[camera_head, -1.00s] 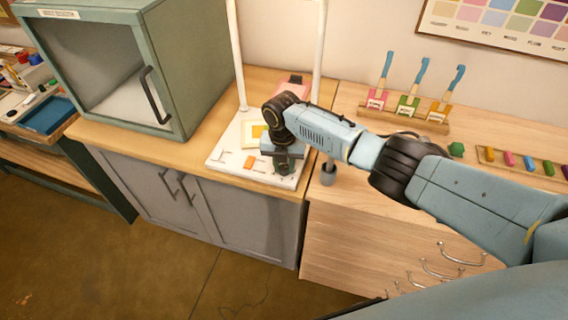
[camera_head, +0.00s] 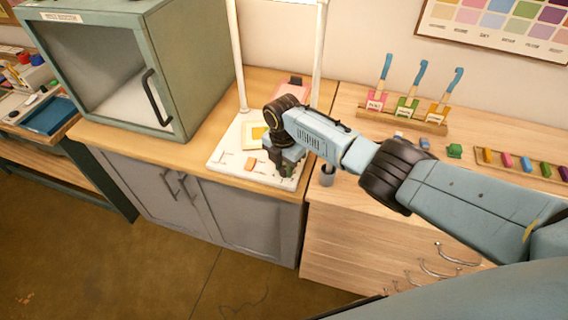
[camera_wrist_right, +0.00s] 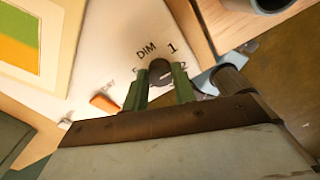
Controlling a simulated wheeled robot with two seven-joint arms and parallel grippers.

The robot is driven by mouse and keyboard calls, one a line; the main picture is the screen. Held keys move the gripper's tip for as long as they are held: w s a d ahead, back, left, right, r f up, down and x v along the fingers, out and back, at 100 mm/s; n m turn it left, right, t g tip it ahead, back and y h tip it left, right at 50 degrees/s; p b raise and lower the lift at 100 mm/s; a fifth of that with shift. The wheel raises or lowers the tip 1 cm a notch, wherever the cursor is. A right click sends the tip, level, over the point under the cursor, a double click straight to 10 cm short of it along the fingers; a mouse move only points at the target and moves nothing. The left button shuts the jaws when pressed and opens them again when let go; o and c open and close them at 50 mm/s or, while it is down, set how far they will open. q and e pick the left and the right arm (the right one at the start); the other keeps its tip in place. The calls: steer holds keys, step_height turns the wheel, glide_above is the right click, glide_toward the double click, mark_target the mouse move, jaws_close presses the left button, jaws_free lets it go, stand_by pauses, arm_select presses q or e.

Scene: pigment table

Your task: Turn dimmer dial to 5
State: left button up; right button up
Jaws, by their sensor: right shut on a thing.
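The dimmer dial (camera_wrist_right: 159,70) is a dark round knob on a white panel (camera_wrist_right: 105,50), beside the printed word DIM. A 1 and a 2 show near it; other marks are partly hidden by the fingers. My right gripper (camera_wrist_right: 160,84) is shut on the dial, one green finger on each side. In the head view my right gripper (camera_head: 287,168) is over the front right corner of the white board (camera_head: 224,150), and the dial is hidden there. My left gripper is not in view.
An orange switch (camera_wrist_right: 104,103) lies near the dial. A dark cup (camera_head: 327,175) stands just right of the board. A green cabinet (camera_head: 190,60) is at the left. A rack of blue-handled tools (camera_head: 400,118) stands at the back right.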

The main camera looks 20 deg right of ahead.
steer(key=m+p, duration=0.1)
steer(key=m, duration=0.3)
steer(key=shift+r+m, duration=0.15)
steer(key=shift+m, duration=0.15)
steer(key=m+p, duration=0.1)
steer(key=m, duration=0.4)
steer(key=m+p, duration=0.1)
steer(key=m, duration=0.4)
steer(key=shift+m+p, duration=0.35)
steer(key=shift+m, duration=0.05)
steer(key=m+p, duration=0.1)
steer(key=m, duration=0.9)
steer(key=shift+m+p, duration=0.35)
steer(key=shift+m, duration=0.05)
steer(key=m, duration=0.5)
steer(key=shift+m, duration=0.3)
steer(key=m, duration=0.5)
steer(key=shift+t+p, duration=0.3)
steer(key=shift+m, duration=2.4)
